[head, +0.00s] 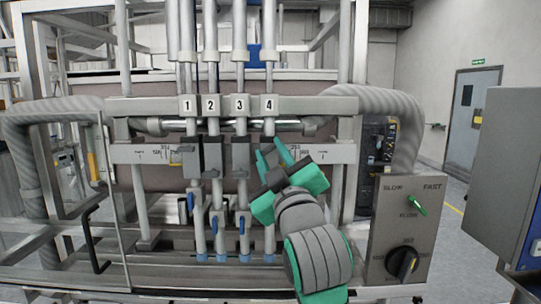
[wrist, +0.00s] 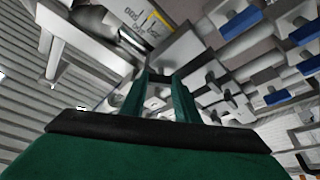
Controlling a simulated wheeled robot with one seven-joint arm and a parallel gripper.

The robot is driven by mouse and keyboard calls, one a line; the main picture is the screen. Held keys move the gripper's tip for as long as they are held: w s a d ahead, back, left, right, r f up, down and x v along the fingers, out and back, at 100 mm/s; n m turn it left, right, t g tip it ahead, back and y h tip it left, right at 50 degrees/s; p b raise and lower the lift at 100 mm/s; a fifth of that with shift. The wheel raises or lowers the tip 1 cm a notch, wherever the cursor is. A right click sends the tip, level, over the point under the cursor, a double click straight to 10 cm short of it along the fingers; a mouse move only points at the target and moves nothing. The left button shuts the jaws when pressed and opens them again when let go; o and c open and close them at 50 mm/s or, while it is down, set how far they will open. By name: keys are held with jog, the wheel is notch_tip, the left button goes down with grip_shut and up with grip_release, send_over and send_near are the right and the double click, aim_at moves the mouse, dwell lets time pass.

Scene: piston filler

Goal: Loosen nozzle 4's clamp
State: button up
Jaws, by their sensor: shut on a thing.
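Nozzle 4 (head: 269,75) is the rightmost of the upright tubes, under the plate marked 4 (head: 269,104). My gripper (head: 273,150) is at the rail in front of nozzle 4, its green fingers pointing up and away from me. It is shut on nozzle 4's clamp, which the fingers and hand mostly hide in the head view. In the wrist view the fingers (wrist: 160,90) reach in among grey clamp parts, and a pale part shows between them. The exact grip and how tight the clamp is cannot be told.
Nozzles 1 to 3 stand close on the left, with grey clamp blocks (head: 240,156) on the scaled rail (head: 328,153). Blue-handled fittings (head: 243,225) sit lower. A control panel (head: 408,235) with a green switch and black knob stands close on the right.

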jog(key=n+g, duration=0.1)
jog(key=n, duration=0.3)
jog(key=n+g+y, duration=0.1)
jog(key=n, duration=0.3)
jog(key=n+g+y, duration=0.1)
jog(key=n+g, duration=0.1)
jog(key=n, duration=0.2)
jog(key=shift+d+r, duration=0.2)
jog(key=shift+r, duration=0.1)
jog(key=o, duration=1)
jog(key=shift+o, duration=0.2)
jog(key=v, duration=1)
jog(key=shift+s+d+r, duration=0.2)
jog(key=shift+s, duration=0.15)
